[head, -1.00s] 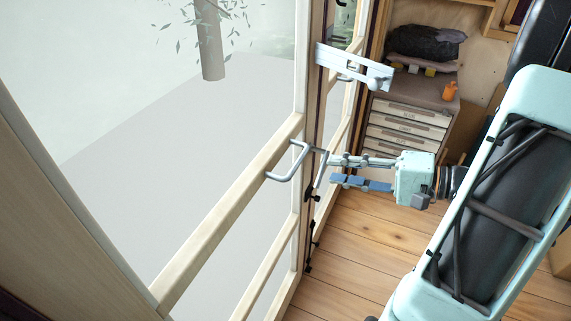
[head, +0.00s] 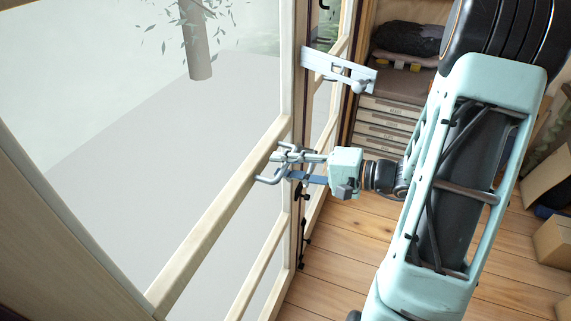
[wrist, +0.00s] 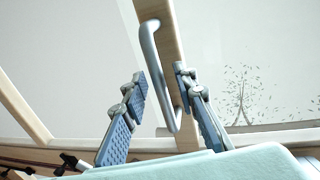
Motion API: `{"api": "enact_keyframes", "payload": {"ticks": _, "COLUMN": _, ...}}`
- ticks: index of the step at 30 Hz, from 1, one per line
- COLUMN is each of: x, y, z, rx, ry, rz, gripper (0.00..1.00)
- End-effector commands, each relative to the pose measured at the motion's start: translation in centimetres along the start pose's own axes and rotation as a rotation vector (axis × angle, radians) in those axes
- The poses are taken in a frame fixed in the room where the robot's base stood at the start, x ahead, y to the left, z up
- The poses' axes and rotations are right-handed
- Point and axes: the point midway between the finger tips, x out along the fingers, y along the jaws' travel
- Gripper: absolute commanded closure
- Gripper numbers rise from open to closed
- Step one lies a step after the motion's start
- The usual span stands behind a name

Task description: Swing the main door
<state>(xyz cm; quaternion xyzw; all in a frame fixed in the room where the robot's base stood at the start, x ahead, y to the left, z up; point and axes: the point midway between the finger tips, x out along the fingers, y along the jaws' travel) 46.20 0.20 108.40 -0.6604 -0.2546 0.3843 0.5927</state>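The main door is a glazed wooden frame with a middle rail (head: 215,227) that fills the left of the head view. A grey metal pull handle (head: 268,179) is fixed on the rail; it also shows in the wrist view (wrist: 152,62). My gripper (head: 290,166) is at the handle in the head view. In the wrist view my gripper (wrist: 160,90) is open, with one blue-padded finger on each side of the handle's lower end. The fingers look apart from the bar; whether either touches it I cannot tell.
A pale bracket-like fitting (head: 338,70) juts from the door post above my gripper. A drawer unit (head: 388,118) stands behind. Cardboard boxes (head: 556,245) are at the right. Wooden floor (head: 335,265) is clear below my arm.

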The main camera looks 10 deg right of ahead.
Motion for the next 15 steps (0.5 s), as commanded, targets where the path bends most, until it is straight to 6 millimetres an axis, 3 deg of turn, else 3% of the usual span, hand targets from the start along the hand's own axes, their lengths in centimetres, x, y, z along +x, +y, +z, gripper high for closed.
{"api": "enact_keyframes", "payload": {"ticks": 3, "x": -0.01, "y": 0.0, "z": 0.0, "rx": 0.0, "ry": 0.0, "rz": 0.0, "gripper": 0.74}}
{"api": "enact_keyframes", "payload": {"ticks": 10, "x": -0.04, "y": -0.01, "z": -0.01, "rx": 0.0, "ry": 0.0, "rz": 0.0, "gripper": 0.99}}
{"api": "enact_keyframes", "payload": {"ticks": 15, "x": -0.05, "y": 0.0, "z": -0.02, "rx": 0.0, "ry": 0.0, "rz": 0.0, "gripper": 1.0}}
